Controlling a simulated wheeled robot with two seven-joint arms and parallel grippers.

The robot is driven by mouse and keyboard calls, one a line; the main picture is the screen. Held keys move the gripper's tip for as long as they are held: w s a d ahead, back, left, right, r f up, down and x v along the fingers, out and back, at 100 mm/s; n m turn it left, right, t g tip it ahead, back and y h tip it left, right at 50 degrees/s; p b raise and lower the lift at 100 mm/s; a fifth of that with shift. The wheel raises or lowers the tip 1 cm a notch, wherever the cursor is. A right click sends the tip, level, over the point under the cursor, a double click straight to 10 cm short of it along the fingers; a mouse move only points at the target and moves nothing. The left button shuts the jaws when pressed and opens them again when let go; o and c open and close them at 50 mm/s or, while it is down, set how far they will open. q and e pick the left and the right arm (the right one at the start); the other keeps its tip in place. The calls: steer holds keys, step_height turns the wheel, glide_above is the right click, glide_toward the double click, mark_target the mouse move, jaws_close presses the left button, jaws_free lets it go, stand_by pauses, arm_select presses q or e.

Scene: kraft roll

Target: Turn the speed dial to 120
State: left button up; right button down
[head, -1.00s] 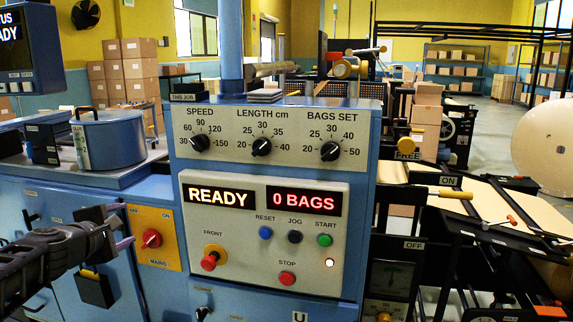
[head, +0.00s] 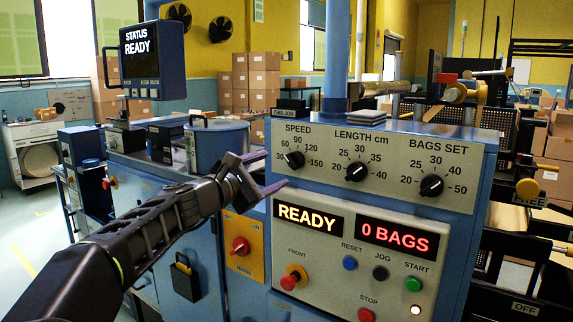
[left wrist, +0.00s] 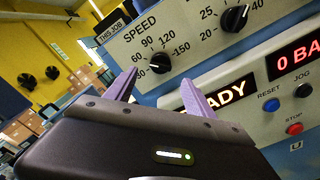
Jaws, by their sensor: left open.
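The speed dial (head: 294,160) is a round black knob at the upper left of the grey panel, with marks from 30 to 150. Its white pointer mark appears to face the low, left side of the scale; the exact number is too small to tell. My left gripper (head: 264,171) is open, its purple fingers reaching toward the dial from the left, and seems apart from it. In the left wrist view the dial (left wrist: 161,63) shows beyond and between the two fingertips (left wrist: 160,80). My right gripper is not in view.
The length dial (head: 356,171) and bags set dial (head: 431,186) sit to the right. Below are the READY display (head: 308,217), several buttons and a red front knob (head: 291,279). A blue pot (head: 218,145) stands behind the gripper.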

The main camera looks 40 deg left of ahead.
mark_target(290, 164)
arm_select(q)
steer(key=w+p, duration=0.2)
steer(key=w, duration=0.5)
steer(key=shift+f, duration=0.1)
steer(key=shift+c, duration=0.4)
jaws_close()
